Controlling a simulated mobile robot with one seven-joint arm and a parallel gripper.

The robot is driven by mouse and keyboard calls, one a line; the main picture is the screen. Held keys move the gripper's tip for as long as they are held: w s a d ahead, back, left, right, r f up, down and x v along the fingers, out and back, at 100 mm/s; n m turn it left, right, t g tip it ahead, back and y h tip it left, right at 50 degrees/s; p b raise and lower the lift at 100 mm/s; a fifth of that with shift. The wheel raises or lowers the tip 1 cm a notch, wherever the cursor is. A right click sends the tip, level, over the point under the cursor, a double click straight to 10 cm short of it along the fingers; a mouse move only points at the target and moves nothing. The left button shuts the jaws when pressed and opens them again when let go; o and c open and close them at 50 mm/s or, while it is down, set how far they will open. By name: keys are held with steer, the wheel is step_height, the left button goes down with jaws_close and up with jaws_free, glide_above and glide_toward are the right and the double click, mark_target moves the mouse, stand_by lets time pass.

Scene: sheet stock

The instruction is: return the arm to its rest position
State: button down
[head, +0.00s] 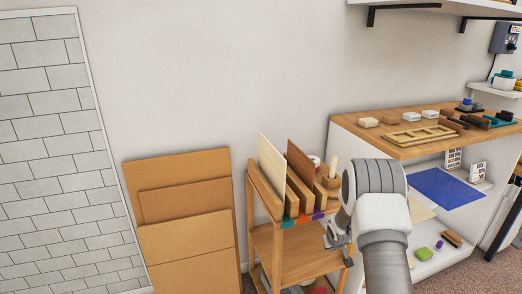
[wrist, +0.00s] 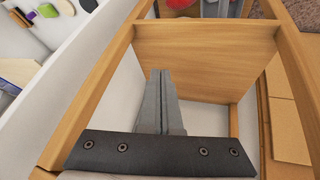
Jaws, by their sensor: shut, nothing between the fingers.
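My arm (head: 382,225) rises at the lower right of the head view, with its wrist bent down to the left. My gripper (head: 340,238) hangs beside the right side of the wooden rack cart (head: 251,228). In the wrist view my gripper (wrist: 160,82) is shut, its two fingers together with nothing between them. Below and beyond the fingers, that view shows the cart's wooden frame and a shelf panel (wrist: 205,45). I cannot tell how far the fingers are from the wood.
The cart's top slots hold a pale sheet (head: 271,160) and a brown sheet (head: 300,165). Cardboard sheets (head: 185,215) lean on the wall at left. A wooden-topped bench (head: 375,125) with small blocks and a frame stands at right, a blue sheet (head: 445,188) on its shelf.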

steer(key=s+a+r+m, duration=0.15)
steer(key=s+r, duration=0.25)
steer(key=r, duration=0.6)
steer(key=s+a+r, duration=0.2)
steer(key=s+r, duration=0.3)
steer(key=r, duration=0.4)
steer(key=s+a+r, duration=0.1)
steer(key=s+r, duration=0.3)
steer(key=r, duration=0.6)
steer(key=s+a+r, duration=0.2)
steer(key=s+r, duration=0.1)
steer(key=s, duration=0.6)
steer(key=s+a+r+y, duration=0.1)
steer(key=s+a+r, duration=0.1)
steer(key=s, duration=0.7)
steer(key=s+a+r, duration=0.3)
steer(key=s, duration=0.6)
step_height(320, 180, up, 28)
steer(key=p, duration=2.8)
steer(key=shift+s+d+f+y, duration=0.15)
steer(key=shift+y, duration=0.15)
steer(key=shift+s, duration=0.1)
